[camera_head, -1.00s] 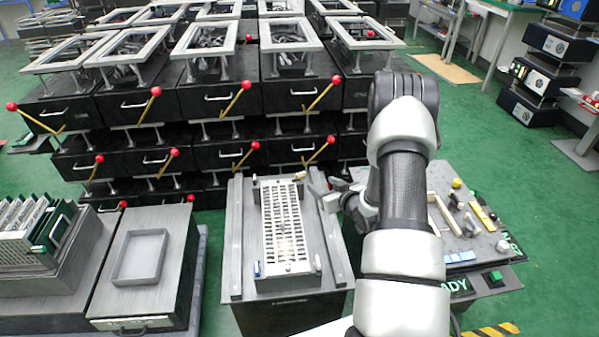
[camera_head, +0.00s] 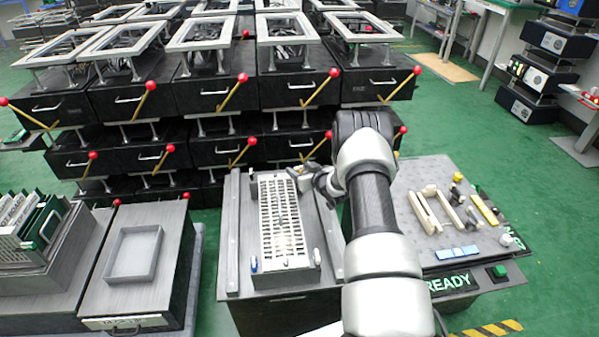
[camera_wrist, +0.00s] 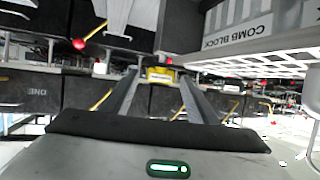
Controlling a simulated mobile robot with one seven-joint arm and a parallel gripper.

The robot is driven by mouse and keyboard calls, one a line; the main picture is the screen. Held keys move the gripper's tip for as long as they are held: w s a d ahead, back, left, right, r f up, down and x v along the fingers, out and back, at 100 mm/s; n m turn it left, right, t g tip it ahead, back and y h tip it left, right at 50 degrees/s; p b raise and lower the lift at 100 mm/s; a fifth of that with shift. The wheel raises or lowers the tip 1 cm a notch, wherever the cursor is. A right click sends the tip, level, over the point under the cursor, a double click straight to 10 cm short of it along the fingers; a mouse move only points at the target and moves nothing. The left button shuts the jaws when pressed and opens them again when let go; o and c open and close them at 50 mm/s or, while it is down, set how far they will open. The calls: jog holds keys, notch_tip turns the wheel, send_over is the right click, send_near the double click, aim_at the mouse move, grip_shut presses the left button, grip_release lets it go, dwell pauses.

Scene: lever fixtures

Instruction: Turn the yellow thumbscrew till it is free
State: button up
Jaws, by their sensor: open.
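The yellow thumbscrew (camera_wrist: 160,74) shows in the wrist view as a small yellow piece between the tips of my two fingers. My gripper (camera_wrist: 160,88) is open, one finger on each side of it; I cannot tell whether either finger touches it. In the head view my gripper (camera_head: 303,175) is at the far right corner of the pale slotted block (camera_head: 280,222), and I cannot make out the thumbscrew there. The block lies on a grey fixture (camera_head: 238,240). In the wrist view a grey part lettered COMB BLOCK (camera_wrist: 237,32) is at upper right.
Black drawer units with red-knobbed levers (camera_head: 243,78) stand behind the fixture. A grey tray (camera_head: 135,253) is at left. At right a bench (camera_head: 428,215) holds pale bars and small parts. A blue-tipped peg (camera_head: 254,264) stands at the block's near left corner.

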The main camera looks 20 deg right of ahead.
jog(key=shift+w+a+f, duration=0.1)
jog(key=shift+w+f, duration=0.1)
jog(key=shift+w, duration=0.4)
jog(key=c, duration=1.1)
jog(key=shift+o, duration=0.2)
jog(key=shift+n+y, duration=0.3)
jog(key=shift+y, duration=0.1)
jog(key=n+y, duration=0.2)
jog(key=shift+d+g+y, duration=0.2)
jog(key=shift+g+y, duration=0.1)
jog(key=shift+g, duration=0.1)
jog(key=shift+n+g+y, duration=1)
jog(key=shift+n+y, duration=0.6)
jog(key=shift+n, duration=0.2)
